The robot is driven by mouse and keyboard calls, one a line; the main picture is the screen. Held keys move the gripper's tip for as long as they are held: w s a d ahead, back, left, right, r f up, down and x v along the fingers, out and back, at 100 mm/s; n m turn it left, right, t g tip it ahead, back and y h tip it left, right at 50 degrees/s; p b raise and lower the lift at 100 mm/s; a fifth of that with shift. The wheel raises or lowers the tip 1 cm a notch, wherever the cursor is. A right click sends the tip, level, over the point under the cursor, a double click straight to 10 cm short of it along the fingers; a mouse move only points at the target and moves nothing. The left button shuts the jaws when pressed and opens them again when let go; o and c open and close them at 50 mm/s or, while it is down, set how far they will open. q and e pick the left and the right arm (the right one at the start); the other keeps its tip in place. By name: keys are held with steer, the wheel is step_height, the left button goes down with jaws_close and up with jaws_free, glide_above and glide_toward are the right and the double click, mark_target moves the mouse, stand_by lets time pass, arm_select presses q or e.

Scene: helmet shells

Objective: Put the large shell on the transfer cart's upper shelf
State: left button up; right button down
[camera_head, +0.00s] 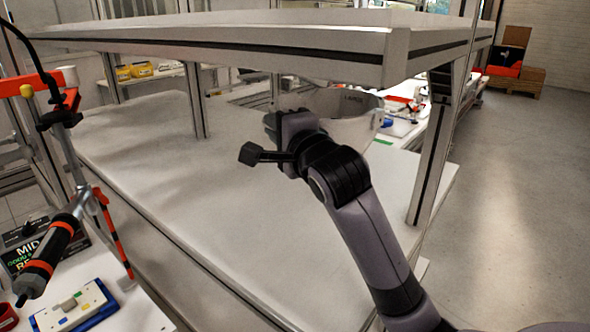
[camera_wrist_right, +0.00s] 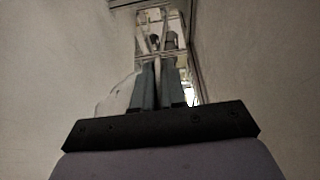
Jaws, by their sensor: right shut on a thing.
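The large shell (camera_head: 345,103) is pale and bowl-like with a dark label on its side. It is partly hidden behind my right wrist in the head view. My right gripper (camera_wrist_right: 160,85) is shut on it; the shell's pale wall (camera_wrist_right: 120,94) shows beside the fingers in the right wrist view. The fingers are hidden in the head view. A metal-framed cart has an upper board (camera_head: 330,38) and a wide lower board (camera_head: 160,140). The shell is in the gap between them, near the right posts. I cannot tell whether it touches the lower board. My left gripper is out of view.
A cart post (camera_head: 432,150) stands right of my right arm. A hanging screwdriver (camera_head: 50,255) and a workbench with a blue-and-white device (camera_head: 75,307) are at lower left. Most of the lower board is bare. Open floor (camera_head: 520,190) lies to the right.

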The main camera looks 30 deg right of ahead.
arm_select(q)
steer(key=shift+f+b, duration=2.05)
arm_select(e)
step_height(320, 180, down, 7)
steer(key=shift+f, duration=0.15)
steer(key=c, duration=1.2)
jaws_free()
